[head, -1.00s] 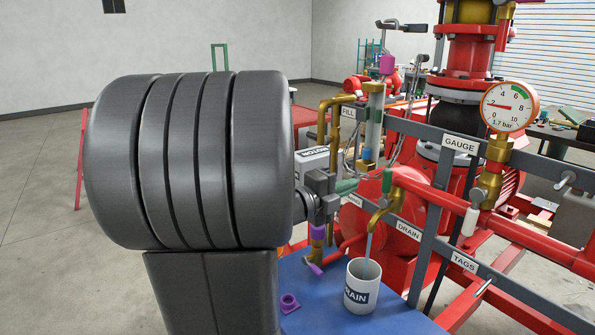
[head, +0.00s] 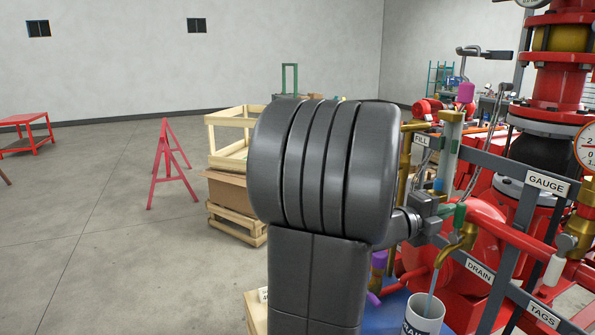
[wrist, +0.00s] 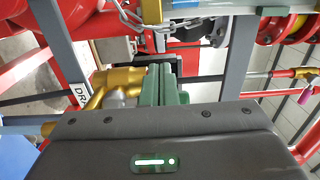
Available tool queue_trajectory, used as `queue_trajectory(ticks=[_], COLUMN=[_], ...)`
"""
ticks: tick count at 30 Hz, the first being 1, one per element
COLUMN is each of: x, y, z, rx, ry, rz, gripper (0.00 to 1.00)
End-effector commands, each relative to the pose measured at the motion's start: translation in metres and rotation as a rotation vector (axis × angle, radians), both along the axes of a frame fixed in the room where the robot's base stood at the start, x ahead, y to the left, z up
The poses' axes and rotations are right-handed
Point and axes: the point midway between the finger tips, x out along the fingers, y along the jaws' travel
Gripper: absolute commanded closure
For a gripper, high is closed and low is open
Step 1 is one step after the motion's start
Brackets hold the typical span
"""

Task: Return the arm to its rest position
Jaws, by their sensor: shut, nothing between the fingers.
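My arm (head: 320,200), dark grey and bulky, fills the middle of the head view and hides part of the skid behind it. My gripper (head: 460,214) is at its far right, with green fingers close to a brass drain elbow (head: 458,243). In the wrist view, my green gripper fingers (wrist: 164,84) are together and hold nothing. Brass fittings (wrist: 112,85) show just left of them; I cannot tell whether they touch.
A white drain cup (head: 424,316) stands below the elbow, with a thin bluish strand reaching into it. Grey rails (head: 500,172) and red pipes crowd the right. A wooden crate (head: 228,135) and red trestle (head: 168,165) stand left; the floor further left is open.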

Motion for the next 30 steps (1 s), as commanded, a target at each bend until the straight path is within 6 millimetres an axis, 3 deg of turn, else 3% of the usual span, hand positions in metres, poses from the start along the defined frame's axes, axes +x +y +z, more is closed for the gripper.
queue_trajectory(ticks=[7,21,22,30], x=[0.0,-0.03,-0.031,-0.014], y=[0.013,0.086,0.087,0.041], z=[0.0,0.0,0.0,0.0], rx=[0.0,0.001,0.0,0.0], ry=[0.001,-0.002,-0.001,0.002], rz=[0.002,0.003,0.001,-0.005], gripper=[1.0,1.0,1.0,1.0])
